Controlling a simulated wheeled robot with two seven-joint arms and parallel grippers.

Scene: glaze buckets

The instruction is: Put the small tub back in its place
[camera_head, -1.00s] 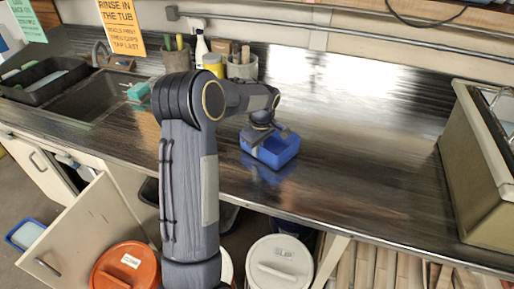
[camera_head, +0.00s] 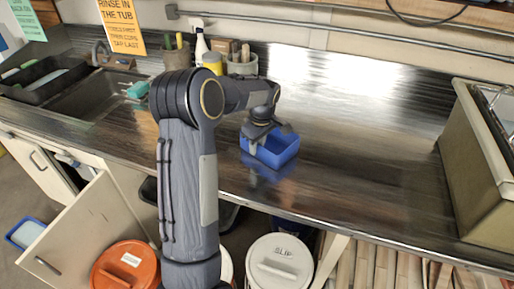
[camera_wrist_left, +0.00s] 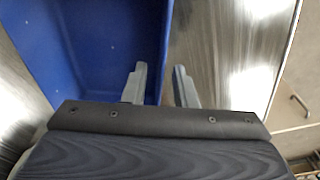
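The small blue tub (camera_head: 284,152) stands upright on the metal counter, just right of the middle of the head view. It fills the upper left of the wrist view (camera_wrist_left: 95,45). The wall lies between the fingers, with gaps visible on both sides. The tub looks empty where it shows. My right gripper is not in view.
A sink (camera_head: 95,95) and black tray (camera_head: 45,80) are at the left. Crocks, a spray bottle (camera_head: 201,45) and a yellow container stand behind my arm. A large grey box (camera_head: 470,170) is at the right. Lidded buckets, one orange (camera_head: 125,265), stand below. The counter's middle is clear.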

